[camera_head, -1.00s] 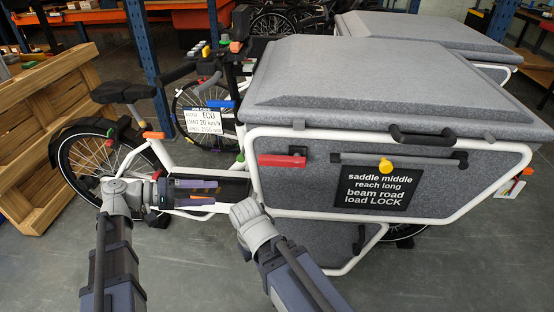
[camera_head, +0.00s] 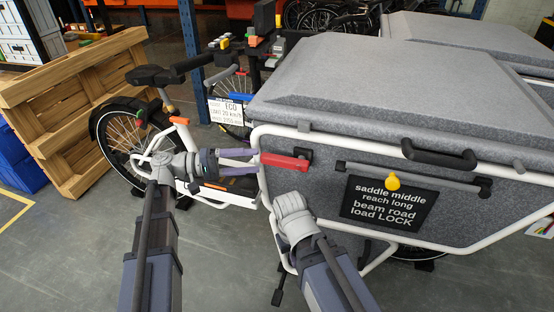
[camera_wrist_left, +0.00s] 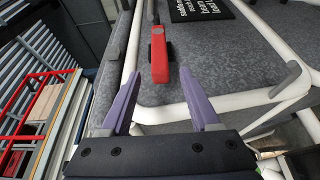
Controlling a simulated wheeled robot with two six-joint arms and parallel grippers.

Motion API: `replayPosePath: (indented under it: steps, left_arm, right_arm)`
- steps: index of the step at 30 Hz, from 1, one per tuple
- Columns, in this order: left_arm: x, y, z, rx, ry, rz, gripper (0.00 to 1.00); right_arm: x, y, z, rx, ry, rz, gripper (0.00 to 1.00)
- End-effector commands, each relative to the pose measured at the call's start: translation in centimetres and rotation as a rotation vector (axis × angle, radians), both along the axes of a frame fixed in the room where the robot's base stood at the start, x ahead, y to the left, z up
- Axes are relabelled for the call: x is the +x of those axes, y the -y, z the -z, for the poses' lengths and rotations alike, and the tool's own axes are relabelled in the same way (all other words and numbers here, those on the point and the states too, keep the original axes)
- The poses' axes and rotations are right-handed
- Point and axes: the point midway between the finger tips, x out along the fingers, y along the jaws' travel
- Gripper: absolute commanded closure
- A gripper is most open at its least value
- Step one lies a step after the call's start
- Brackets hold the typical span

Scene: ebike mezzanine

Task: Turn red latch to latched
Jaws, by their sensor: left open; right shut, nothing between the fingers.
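The red latch (camera_head: 284,161) is a red handle on the grey side of the cargo box, lying nearly level in the head view with its dark pivot at its right end. In the left wrist view the red latch (camera_wrist_left: 159,63) lies ahead, between and beyond the finger lines. My left gripper (camera_head: 256,159) is open, its purple fingers pointing at the latch's free left end; the wrist view shows its fingers (camera_wrist_left: 160,112) apart with nothing between them. My right gripper (camera_head: 291,203) is below the latch, seen from behind; its fingers are hidden.
A black sign (camera_head: 388,203) and a grey bar with a yellow knob (camera_head: 392,181) are right of the latch. The white frame tube (camera_head: 258,135) edges the box. Bare floor lies in front.

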Motion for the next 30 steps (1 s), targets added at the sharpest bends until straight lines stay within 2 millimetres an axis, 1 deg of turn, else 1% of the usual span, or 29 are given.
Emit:
replayPosePath:
  steps: [1,6,12,18,25,26,30]
  left_arm:
    - [-0.1,0.9,0.0,0.000,0.000,0.005,0.38]
    - [0.2,3.5,0.0,0.000,0.000,0.004,0.38]
    - [0.4,5.9,0.0,0.001,0.000,0.003,0.38]
    - [0.5,6.8,0.0,0.001,0.000,0.001,0.38]
    - [0.5,6.8,0.0,0.001,0.000,0.001,0.38]
    - [0.5,6.8,0.0,0.001,0.000,0.001,0.40]
    - [0.5,6.8,0.0,0.001,0.000,0.001,0.55]
  right_arm:
    - [0.0,0.0,0.0,0.000,0.000,0.000,1.00]
    - [0.0,0.0,0.0,0.000,0.000,0.000,1.00]
    - [0.0,0.0,0.0,0.000,0.000,0.000,1.00]
    - [0.0,0.0,0.0,0.000,0.000,0.000,1.00]
    - [0.0,0.0,0.0,0.000,0.000,0.000,1.00]
    - [0.0,0.0,0.0,0.000,0.000,0.000,1.00]
    - [0.0,0.0,0.0,0.000,0.000,0.000,1.00]
